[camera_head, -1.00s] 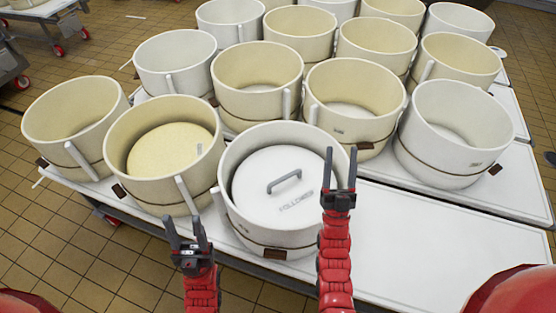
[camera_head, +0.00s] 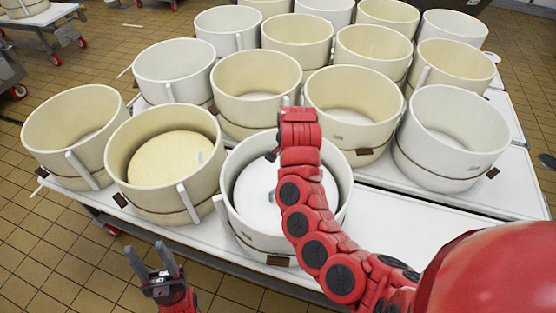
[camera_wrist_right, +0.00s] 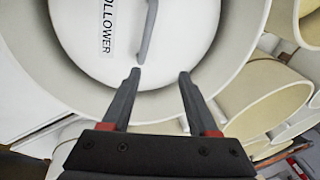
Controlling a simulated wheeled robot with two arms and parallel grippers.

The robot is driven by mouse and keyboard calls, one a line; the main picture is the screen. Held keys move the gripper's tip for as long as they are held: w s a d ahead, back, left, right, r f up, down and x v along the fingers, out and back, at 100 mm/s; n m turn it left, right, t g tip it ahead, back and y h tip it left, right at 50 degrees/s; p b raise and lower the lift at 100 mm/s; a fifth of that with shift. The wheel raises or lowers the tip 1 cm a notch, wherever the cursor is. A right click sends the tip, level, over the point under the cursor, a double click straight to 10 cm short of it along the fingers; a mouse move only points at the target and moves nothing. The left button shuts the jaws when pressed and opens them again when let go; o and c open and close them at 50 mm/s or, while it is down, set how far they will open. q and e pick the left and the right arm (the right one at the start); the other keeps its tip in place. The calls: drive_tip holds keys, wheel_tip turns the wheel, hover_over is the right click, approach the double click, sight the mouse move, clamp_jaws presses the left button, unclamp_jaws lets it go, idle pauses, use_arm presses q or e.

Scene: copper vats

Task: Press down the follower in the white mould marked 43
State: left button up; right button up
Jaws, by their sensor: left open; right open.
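The white mould (camera_head: 227,213) stands at the front middle of the table, partly hidden by my right arm. Its number cannot be read. The white follower (camera_head: 253,190) sits inside, below the rim. In the right wrist view the follower (camera_wrist_right: 88,30) shows a grey bar handle (camera_wrist_right: 149,35) and a label partly reading "OLLOWER". My right gripper (camera_wrist_right: 160,76) is open and empty, its fingertips overlapping the near edge of the follower, apart from the handle; contact cannot be told. Its fingers are hidden in the head view. My left gripper (camera_head: 153,262) is open and empty, in front of the table.
A cream mould (camera_head: 187,212) with a cream follower-like disc (camera_head: 170,160) stands close to the left. Several other white and cream moulds crowd the table behind. A white mould (camera_head: 450,170) stands at the right. The table's front right (camera_head: 440,225) is clear.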

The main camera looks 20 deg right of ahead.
drive_tip(key=shift+g, duration=0.6)
drive_tip(key=f, duration=1.6)
drive_tip(key=shift+w+f, duration=0.1)
drive_tip(key=shift+w, duration=0.3)
clamp_jaws()
idle(0.7)
drive_tip(key=shift+f, duration=0.1)
drive_tip(key=shift+s+f, duration=0.15)
drive_tip(key=shift+s, duration=0.15)
idle(1.1)
drive_tip(key=shift+a, duration=0.1)
idle(0.4)
